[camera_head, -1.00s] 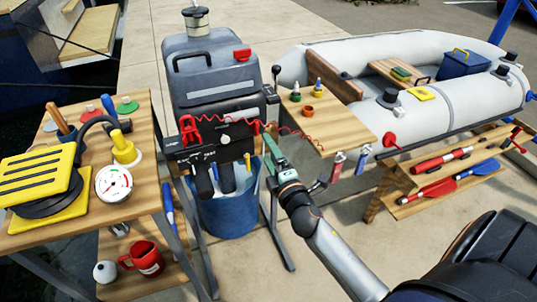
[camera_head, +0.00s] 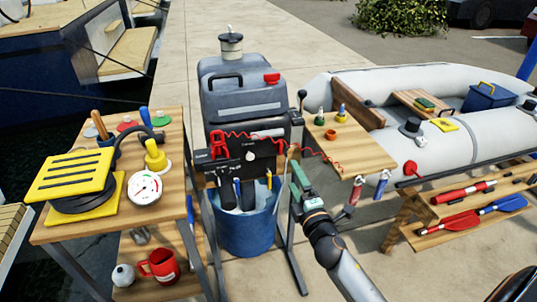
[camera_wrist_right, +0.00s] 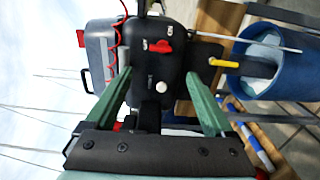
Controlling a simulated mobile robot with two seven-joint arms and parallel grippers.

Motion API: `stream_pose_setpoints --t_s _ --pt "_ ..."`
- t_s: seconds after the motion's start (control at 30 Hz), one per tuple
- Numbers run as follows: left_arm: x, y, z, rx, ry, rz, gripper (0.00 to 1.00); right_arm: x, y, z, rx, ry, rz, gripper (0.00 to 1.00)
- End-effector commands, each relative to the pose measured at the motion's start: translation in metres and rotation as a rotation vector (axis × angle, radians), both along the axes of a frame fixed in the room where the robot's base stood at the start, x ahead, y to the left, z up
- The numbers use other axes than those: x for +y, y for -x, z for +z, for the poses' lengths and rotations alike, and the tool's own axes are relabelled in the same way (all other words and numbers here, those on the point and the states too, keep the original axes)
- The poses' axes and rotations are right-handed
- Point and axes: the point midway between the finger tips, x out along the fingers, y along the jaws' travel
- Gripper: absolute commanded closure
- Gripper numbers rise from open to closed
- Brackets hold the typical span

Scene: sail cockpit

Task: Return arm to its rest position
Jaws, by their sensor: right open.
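My right arm reaches in from the lower right in the head view. Beyond the fingers is the panel's black housing (camera_wrist_right: 165,95) with a red switch (camera_wrist_right: 158,46) and a pale round knob (camera_wrist_right: 161,88). I cannot tell whether a fingertip touches the panel. My left gripper is not in view.
A blue bucket (camera_head: 247,225) stands below the panel. The left wooden table (camera_head: 95,215) carries a gauge and a yellow-topped pump. A small wooden table (camera_head: 360,155) holds small bottles, with a red coiled cord near my gripper. An inflatable boat (camera_head: 450,150) lies at right.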

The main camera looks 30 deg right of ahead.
Motion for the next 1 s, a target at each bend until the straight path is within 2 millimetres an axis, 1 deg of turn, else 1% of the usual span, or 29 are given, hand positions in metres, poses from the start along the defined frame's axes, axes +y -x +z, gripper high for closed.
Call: stream_pose_setpoints --t_s 0.17,0.23,0.27,0.37,0.4,0.47,0.5,0.57,0.6,0.67,0.7,0.77,0.8,0.83,0.87,1.0 --pt "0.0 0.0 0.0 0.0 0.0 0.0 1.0 0.001 0.001 -0.001 0.003 -0.007 0.001 0.12" --pt "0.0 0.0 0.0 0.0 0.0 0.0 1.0 0.005 0.005 -0.008 0.016 -0.047 0.007 0.12" --pt "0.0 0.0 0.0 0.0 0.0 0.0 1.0 0.008 0.008 -0.014 0.026 -0.083 0.009 0.12" --pt "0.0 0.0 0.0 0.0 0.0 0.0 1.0 0.026 0.028 -0.046 0.089 -0.281 0.02 0.12" --pt "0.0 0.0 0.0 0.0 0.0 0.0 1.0 0.037 0.041 -0.063 0.128 -0.393 0.02 0.12" --pt "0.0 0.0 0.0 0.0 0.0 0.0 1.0 0.057 0.063 -0.09 0.199 -0.584 0.014 0.12" --pt "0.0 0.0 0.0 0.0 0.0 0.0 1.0 0.072 0.08 -0.107 0.25 -0.713 0.003 0.12" --pt "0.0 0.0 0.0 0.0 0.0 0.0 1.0 0.094 0.106 -0.131 0.33 -0.9 -0.023 0.12" --pt "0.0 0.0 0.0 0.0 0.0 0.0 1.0 0.109 0.123 -0.144 0.382 -1.019 -0.044 0.12" --pt "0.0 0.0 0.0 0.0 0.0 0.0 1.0 0.133 0.151 -0.161 0.464 -1.185 -0.085 0.12" --pt "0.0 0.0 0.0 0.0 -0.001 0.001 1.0 0.148 0.169 -0.17 0.516 -1.291 -0.115 0.12" --pt "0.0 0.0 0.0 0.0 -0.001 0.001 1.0 0.171 0.196 -0.181 0.597 -1.442 -0.165 0.12" --pt "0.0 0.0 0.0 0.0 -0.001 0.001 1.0 0.186 0.215 -0.186 0.651 -1.539 -0.203 0.12" --pt "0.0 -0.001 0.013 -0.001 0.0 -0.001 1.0 0.189 0.218 -0.175 0.659 -1.567 -0.215 0.12" --pt "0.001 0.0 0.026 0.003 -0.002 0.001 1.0 0.184 0.215 -0.161 0.645 -1.554 -0.213 0.12" --pt "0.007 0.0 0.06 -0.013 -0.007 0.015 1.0 0.175 0.217 -0.133 0.628 -1.546 -0.226 0.12"
